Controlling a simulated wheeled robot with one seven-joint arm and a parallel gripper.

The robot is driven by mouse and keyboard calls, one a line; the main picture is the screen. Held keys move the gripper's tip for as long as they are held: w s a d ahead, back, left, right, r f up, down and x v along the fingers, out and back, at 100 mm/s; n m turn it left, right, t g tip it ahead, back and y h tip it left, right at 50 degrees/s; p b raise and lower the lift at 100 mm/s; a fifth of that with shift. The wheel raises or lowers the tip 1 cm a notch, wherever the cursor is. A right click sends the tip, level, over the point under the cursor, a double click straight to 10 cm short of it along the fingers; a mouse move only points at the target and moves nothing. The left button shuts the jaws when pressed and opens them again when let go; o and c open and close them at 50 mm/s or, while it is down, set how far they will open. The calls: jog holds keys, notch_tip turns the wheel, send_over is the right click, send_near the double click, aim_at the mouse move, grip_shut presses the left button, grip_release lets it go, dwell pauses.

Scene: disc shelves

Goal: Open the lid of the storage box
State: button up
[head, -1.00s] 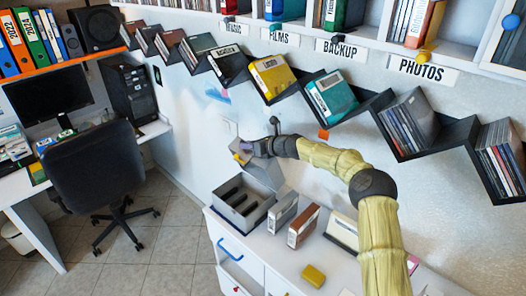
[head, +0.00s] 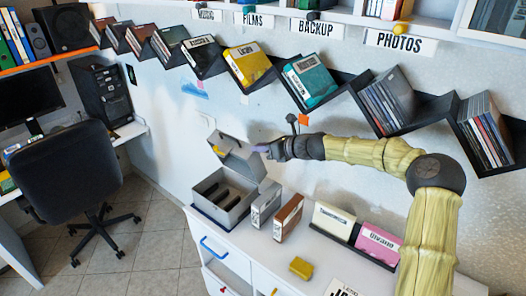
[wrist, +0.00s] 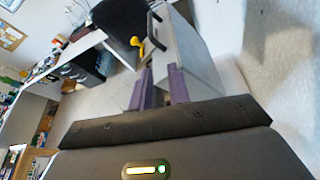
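The grey storage box (head: 207,209) stands on the white cabinet with its top open and dark slots showing inside. Its lid (head: 240,152) is raised at the back of the box, tilted up towards the wall. A yellow tab (head: 217,150) is on the lid's left edge. My gripper (head: 260,149) is beside the lid's upper right part, apart from the yellow tab; I cannot tell whether it touches the lid. In the wrist view, the purple fingers (wrist: 160,86) stand apart with a gap and nothing clearly held. A yellow handle piece (wrist: 138,43) shows beyond them.
Grey and brown cases (head: 288,218) stand right of the box. A yellow block (head: 301,267) lies on the white cabinet top (head: 255,250). Black zigzag shelves (head: 345,95) with discs line the wall above my arm. A chair (head: 65,170) stands at left.

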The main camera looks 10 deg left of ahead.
jog(key=shift+s+d, duration=0.1)
jog(key=shift+d, duration=0.05)
grip_shut()
jog(key=s+d+f+n+g+h, duration=0.3)
jog(key=s+f+n+h, duration=0.3)
jog(key=s+n, duration=0.55)
jog(key=s+d+n+h, duration=0.6)
jog(key=s+d+n, duration=0.8)
jog(key=s+d, duration=0.7)
jog(key=s, duration=0.3)
jog(key=shift+r+h, duration=0.15)
jog(key=shift+h, duration=0.15)
